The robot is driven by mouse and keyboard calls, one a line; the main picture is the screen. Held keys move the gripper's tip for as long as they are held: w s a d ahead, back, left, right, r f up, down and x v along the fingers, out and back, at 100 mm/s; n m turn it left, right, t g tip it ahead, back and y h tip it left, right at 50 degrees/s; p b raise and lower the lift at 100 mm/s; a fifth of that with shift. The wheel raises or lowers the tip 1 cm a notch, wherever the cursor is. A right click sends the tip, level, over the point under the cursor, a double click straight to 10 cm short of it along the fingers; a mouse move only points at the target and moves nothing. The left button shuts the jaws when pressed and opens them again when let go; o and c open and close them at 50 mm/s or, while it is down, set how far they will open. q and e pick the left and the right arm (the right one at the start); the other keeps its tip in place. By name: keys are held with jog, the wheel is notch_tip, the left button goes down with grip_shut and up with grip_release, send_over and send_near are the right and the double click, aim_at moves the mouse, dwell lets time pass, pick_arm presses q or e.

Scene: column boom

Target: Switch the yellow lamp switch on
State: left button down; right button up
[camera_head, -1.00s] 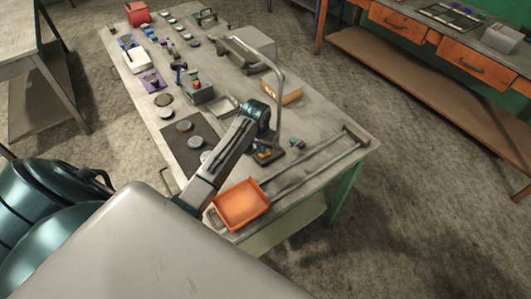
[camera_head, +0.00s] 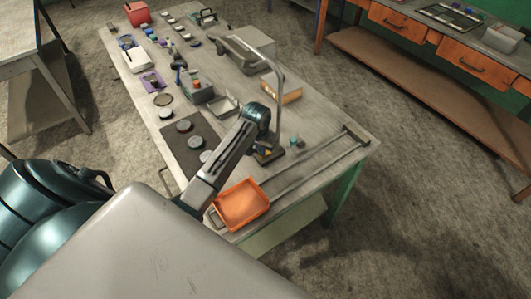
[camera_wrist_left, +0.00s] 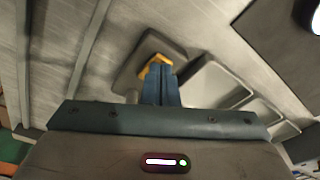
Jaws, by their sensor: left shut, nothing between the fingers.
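The desk lamp has a grey arched post (camera_head: 281,85) rising from a dark base (camera_head: 276,156) on the workbench. The yellow switch (camera_head: 265,152) is a small patch on that base. In the left wrist view the yellow switch (camera_wrist_left: 153,68) shows behind my fingertips, partly hidden by them, on the grey lamp base (camera_wrist_left: 128,82). My left gripper (camera_wrist_left: 161,68) has its two blue fingers shut together, with nothing between them. The fingertips are right at the switch; I cannot tell whether they touch it. In the head view my left arm's links hide most of the gripper. My right gripper is not in view.
An orange tray (camera_head: 241,205) and a long-handled frame (camera_head: 318,163) lie at the near end of the workbench. A dark plate with discs (camera_head: 183,126), a grey box with an orange button (camera_head: 197,91) and a grey open tray (camera_head: 226,106) stand left of the lamp.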

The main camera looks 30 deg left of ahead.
pick_arm(q)
jog(key=shift+f, duration=0.3)
jog(key=shift+r, duration=0.1)
jog(key=shift+r+p, duration=0.85)
jog(key=shift+r, duration=2.65)
jog(key=shift+f, duration=0.1)
